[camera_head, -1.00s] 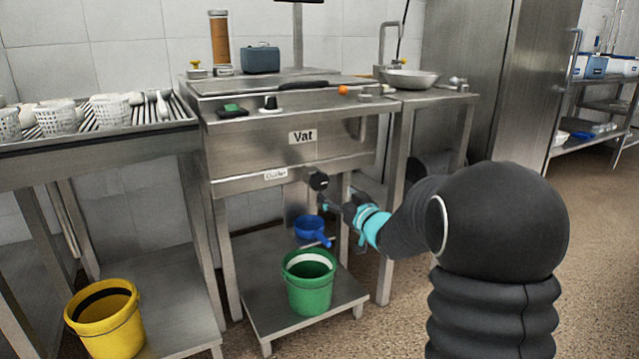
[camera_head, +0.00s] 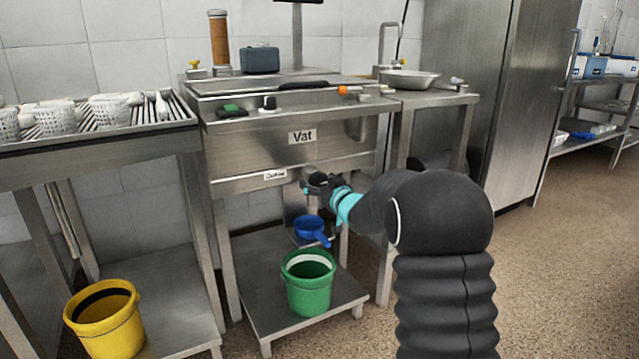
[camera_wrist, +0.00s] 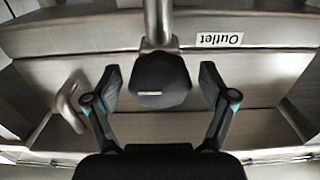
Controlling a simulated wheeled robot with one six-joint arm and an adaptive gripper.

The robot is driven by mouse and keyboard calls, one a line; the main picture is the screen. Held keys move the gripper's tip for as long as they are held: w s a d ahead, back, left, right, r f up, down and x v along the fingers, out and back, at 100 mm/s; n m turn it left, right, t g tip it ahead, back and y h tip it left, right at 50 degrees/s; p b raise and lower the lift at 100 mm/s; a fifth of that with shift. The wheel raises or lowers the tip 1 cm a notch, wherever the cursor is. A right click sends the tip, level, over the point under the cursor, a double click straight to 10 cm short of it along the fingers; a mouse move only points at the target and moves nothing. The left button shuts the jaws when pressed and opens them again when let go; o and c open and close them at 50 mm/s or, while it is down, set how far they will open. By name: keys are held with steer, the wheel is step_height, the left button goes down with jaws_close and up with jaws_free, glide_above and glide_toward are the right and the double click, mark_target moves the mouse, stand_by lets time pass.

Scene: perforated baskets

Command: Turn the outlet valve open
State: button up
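The outlet valve has a dark, rounded knob (camera_wrist: 161,80) on a metal stem, beside the "Outlet" label (camera_wrist: 219,40), which reads upside down in the wrist view. My gripper (camera_wrist: 161,90) is open, with one finger on each side of the knob and a visible gap at both sides. In the head view my gripper (camera_head: 312,188) is at the valve under the vat (camera_head: 250,145), and it largely hides the knob. The "Outlet" label (camera_head: 275,175) is left of it on the vat's lower front.
A blue pan with a handle (camera_head: 310,229) and a green bucket (camera_head: 308,285) are below the valve. A yellow bucket (camera_head: 105,320) stands at lower left. A metal leg (camera_head: 387,250) is right of the valve. A bent metal handle (camera_wrist: 70,103) shows at left in the wrist view.

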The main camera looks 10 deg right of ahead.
steer(key=c, duration=1.1)
steer(key=shift+f+n+b, duration=0.15)
steer(key=shift+n+b, duration=0.35)
steer(key=shift+b, duration=0.2)
steer(key=shift+n, duration=0.3)
steer(key=o, duration=1.2)
steer(key=shift+c, duration=0.2)
steer(key=shift+s, duration=0.1)
steer(key=v, duration=1.1)
steer(key=shift+s, duration=0.35)
